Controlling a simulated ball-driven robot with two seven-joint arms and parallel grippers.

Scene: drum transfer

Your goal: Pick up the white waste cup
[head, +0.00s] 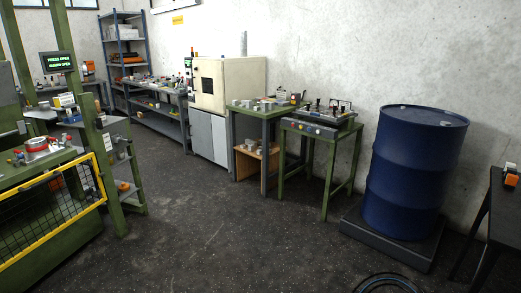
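I cannot make out a white waste cup for certain; several small pale items on the benches are too small to identify. Neither of my grippers shows in the head view. A large blue drum (413,175) stands upright at the right on a low dark platform (424,252).
A green machine with a yellow-framed mesh guard (50,212) stands at the left. Green tables (318,131), a cream cabinet (230,84), a long bench (158,118) and shelving (123,48) line the wall. A dark table (505,205) is at the right edge. The middle floor (215,235) is clear.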

